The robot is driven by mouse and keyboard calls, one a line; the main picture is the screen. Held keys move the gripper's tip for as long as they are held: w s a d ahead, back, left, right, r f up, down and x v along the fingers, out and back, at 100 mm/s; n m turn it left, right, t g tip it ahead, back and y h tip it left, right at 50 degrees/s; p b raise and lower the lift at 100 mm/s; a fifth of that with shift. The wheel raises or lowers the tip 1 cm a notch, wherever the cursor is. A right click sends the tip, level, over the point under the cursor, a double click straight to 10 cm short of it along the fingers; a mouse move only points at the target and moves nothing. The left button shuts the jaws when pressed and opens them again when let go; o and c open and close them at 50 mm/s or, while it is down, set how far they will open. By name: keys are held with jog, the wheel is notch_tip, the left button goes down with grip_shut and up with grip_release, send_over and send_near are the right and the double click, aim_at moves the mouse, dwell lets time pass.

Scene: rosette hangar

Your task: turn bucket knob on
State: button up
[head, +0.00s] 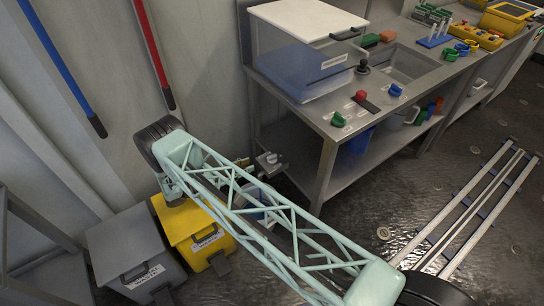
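Several knobs sit on the front of the grey workbench (318,118): a green knob (338,120) near the left corner, a red knob (361,95) on a dark base, and a blue knob (395,90) further right. I cannot read which one is labelled for the bucket. A small grey fitting (268,159) sticks out low at the bench's left side. A pale blue and white rounded thing below it, possibly a bucket, is mostly hidden behind my truss-like arm link.
Yellow (190,220) and grey (128,248) waste bins stand at lower left. Floor rails (470,222) lie at right. Blue and red poles lean on the wall.

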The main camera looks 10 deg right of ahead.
aim_at(272, 156)
jog(key=shift+b+x, duration=0.75)
jog(key=shift+x, duration=6)
grip_shut()
